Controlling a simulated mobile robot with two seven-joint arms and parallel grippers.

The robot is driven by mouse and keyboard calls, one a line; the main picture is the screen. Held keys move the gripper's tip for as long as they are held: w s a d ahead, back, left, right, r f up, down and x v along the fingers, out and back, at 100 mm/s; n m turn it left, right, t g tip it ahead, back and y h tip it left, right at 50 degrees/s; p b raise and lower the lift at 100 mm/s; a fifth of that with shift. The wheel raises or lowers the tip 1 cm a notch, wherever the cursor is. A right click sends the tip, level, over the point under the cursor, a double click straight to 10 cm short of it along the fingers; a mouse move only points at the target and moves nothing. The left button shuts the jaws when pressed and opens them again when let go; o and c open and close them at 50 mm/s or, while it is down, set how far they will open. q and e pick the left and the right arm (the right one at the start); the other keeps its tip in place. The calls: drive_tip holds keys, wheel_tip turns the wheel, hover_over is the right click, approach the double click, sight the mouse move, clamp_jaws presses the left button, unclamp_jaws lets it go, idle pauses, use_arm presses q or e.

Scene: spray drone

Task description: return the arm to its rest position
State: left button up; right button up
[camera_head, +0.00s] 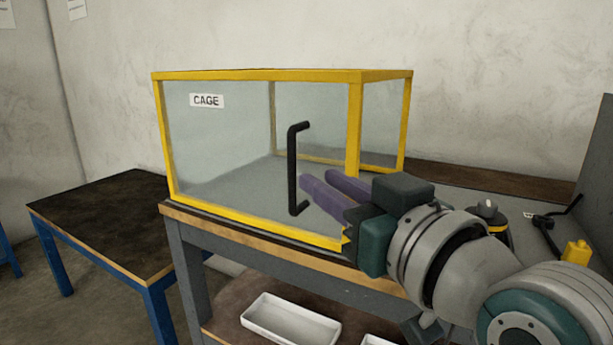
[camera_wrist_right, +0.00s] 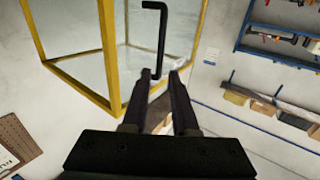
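My right gripper (camera_head: 317,178) is in front of the yellow-framed clear cage (camera_head: 355,130), with its two purple fingers apart and nothing seen between them. The fingertips are close to the black handle (camera_head: 293,170) on the cage's front panel, just right of it in the head view. In the right wrist view the open fingers (camera_wrist_right: 160,74) point toward the handle (camera_wrist_right: 161,35), which shows beyond their tips. I cannot tell whether they touch it. The cage looks empty and bears a "CAGE" label (camera_head: 207,101). My left gripper is not in view.
The cage stands on a wood-edged workbench (camera_head: 270,243). A dark table with blue legs (camera_head: 100,215) is to the left. White trays (camera_head: 290,322) sit on the lower shelf. A yellow item (camera_head: 576,252) and a dark object (camera_head: 490,215) lie right, near my arm.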

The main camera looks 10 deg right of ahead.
drive_tip(key=shift+s+d, duration=0.15)
drive_tip(key=shift+s, duration=0.15)
drive_tip(key=s+d+r+m+g+h+p, duration=0.15)
drive_tip(key=s+d+g+p, duration=0.25)
drive_tip(key=s+p, duration=0.4)
drive_tip(key=s+d+r+g+h+p, duration=0.25)
drive_tip(key=s+d+g+p, duration=0.2)
drive_tip(key=s, duration=0.55)
drive_tip(key=s+d+r+m+g+h+p, duration=0.1)
drive_tip(key=s+d+g+h+p, duration=0.25)
drive_tip(key=s+p, duration=0.5)
wheel_tip(320, 180, up, 36)
drive_tip(key=g+p, duration=0.1)
drive_tip(key=p, duration=3.4)
drive_tip(key=shift+s+r+y+p, duration=0.2)
drive_tip(key=shift+s+y+p, duration=0.2)
drive_tip(key=shift+s+y, duration=0.05)
drive_tip(key=shift+a, duration=0.1)
